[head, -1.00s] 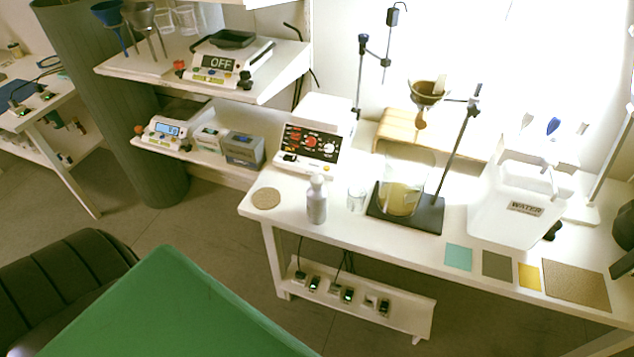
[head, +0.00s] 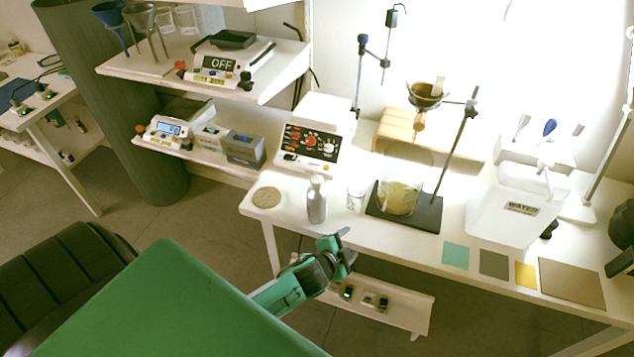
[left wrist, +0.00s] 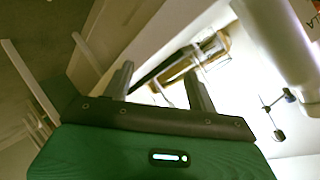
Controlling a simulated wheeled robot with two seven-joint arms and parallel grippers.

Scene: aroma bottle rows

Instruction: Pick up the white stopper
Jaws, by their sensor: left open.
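The white stopper (head: 317,181) sits on top of the pale bottle (head: 316,206) near the front edge of the white table. My left gripper (head: 346,247) is open and empty, in front of the table edge, below and slightly right of the bottle. In the left wrist view my left gripper (left wrist: 157,72) has its two fingers apart with nothing between them. A large white cylinder with lettering, apparently the bottle (left wrist: 275,40), is close at the upper right there; I cannot make out the stopper in that view.
A small glass (head: 355,198) and a large beaker (head: 398,196) on a black stand base are right of the bottle. A round cork mat (head: 267,197) lies left of it. The white table (head: 400,238) has a low shelf (head: 418,312) with small devices underneath.

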